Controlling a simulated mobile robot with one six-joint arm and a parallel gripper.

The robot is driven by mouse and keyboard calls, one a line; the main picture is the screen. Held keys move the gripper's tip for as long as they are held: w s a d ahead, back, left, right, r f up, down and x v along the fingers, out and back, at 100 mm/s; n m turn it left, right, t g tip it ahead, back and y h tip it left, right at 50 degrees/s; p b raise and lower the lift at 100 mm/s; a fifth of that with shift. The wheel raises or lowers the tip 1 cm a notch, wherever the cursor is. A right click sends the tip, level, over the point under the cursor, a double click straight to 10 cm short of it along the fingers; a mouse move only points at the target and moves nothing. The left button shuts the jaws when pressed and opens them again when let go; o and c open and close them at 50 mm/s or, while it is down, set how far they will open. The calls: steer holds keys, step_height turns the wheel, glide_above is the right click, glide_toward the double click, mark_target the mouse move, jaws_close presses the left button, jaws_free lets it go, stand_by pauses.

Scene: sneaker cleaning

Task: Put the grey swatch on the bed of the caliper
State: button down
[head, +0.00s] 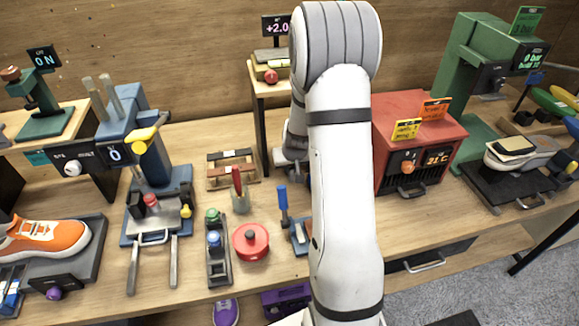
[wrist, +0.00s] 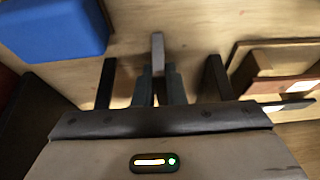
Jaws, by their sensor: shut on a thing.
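My gripper (wrist: 158,70) shows in the wrist view with its two teal-grey fingers closed on a thin grey piece (wrist: 158,44). This piece, seen edge-on, looks like the grey swatch and sticks out past the fingertips. In the head view my arm hides the gripper and the swatch. A small device with a "+2.0" display (head: 276,26) stands on a raised wooden stand at the back centre. It seems to be the caliper; its bed is too small to make out clearly. A wooden rack (head: 217,184) holding swatch-like strips lies on the table left of my arm.
The wrist view shows a blue block (wrist: 52,28) at upper left and a wooden rack (wrist: 240,62) at right. A red oven-like box (head: 420,145) stands right of my arm. A blue press (head: 160,165), a red lidded pot (head: 250,242) and small tools crowd the left.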

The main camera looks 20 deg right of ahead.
steer(key=shift+f, duration=0.2)
steer(key=c, duration=1.5)
jaws_free()
steer(key=shift+r, duration=0.15)
